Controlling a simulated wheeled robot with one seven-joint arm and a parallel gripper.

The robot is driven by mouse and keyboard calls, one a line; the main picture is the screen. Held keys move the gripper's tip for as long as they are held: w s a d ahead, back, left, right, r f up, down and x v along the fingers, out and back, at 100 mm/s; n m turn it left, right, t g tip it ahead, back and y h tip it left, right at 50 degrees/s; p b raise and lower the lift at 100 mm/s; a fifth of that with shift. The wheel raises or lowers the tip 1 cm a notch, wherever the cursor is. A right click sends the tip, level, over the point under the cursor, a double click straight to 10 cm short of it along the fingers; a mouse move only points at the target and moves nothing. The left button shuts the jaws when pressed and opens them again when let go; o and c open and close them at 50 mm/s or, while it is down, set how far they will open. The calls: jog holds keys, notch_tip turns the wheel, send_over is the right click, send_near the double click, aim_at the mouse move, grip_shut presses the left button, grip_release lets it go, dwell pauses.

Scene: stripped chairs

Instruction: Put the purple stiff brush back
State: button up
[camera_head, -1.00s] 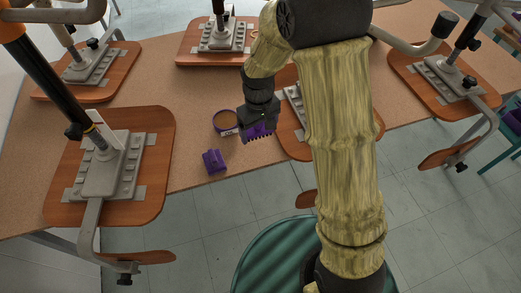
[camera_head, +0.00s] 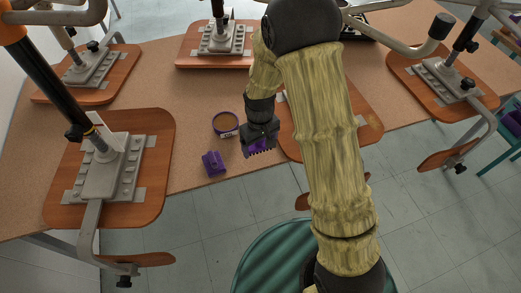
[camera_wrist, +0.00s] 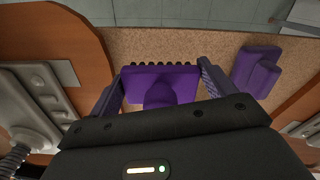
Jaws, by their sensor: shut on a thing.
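My gripper (camera_head: 261,144) is shut on the purple stiff brush (camera_head: 263,146), close to the table's front edge. In the wrist view the brush (camera_wrist: 158,84) sits between the two fingers, its row of dark bristles pointing away from the palm. Its grip part is partly hidden by my gripper. A purple block-shaped piece (camera_head: 213,163), perhaps the brush's holder, stands on the table to the left of my gripper. It also shows in the wrist view (camera_wrist: 257,70), to the right of the brush and apart from it.
A round purple-rimmed container (camera_head: 226,132) with a label stands behind the purple piece. Wooden chair seats with metal brackets lie on the table, one at front left (camera_head: 60,205) and one right beside my gripper (camera_head: 292,147). Bare tabletop (camera_head: 190,110) lies to the left.

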aim_at(260, 151)
jog(key=f, duration=0.3)
jog(key=shift+w+f, duration=0.2)
jog(key=shift+f, duration=0.05)
jog(key=shift+a+f, duration=0.1)
jog(key=shift+f, duration=0.05)
jog(key=shift+s, duration=0.2)
jog(key=o, duration=0.9)
jog(key=shift+d, duration=0.2)
jog(key=shift+a, duration=0.1)
